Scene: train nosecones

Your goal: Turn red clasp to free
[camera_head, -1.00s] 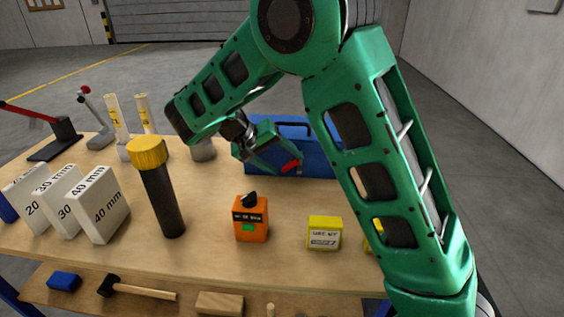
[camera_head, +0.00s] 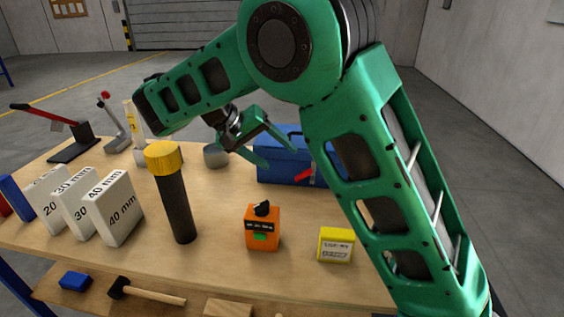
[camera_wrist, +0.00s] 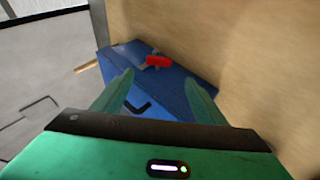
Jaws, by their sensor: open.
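A blue toolbox (camera_head: 275,168) stands at the back of the workbench, partly hidden behind my arm. A red clasp (camera_head: 304,175) sits on its near face, slanted in the head view. In the wrist view the toolbox (camera_wrist: 188,72) lies beyond my fingers, and the clasp (camera_wrist: 158,61) shows whole as a short red bar on its blue face. My gripper (camera_head: 281,154) is open and empty, up and left of the clasp in the head view. In the wrist view my gripper (camera_wrist: 160,78) has its fingers spread, with the clasp beyond the tips, apart from them.
On the workbench (camera_head: 205,270) stand a yellow-capped black cylinder (camera_head: 177,205), white gauge blocks (camera_head: 118,212), an orange box (camera_head: 262,230) and a yellow box (camera_head: 336,246). A grey cup (camera_head: 215,157) is left of the toolbox. A mallet (camera_head: 150,293) lies on the lower shelf.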

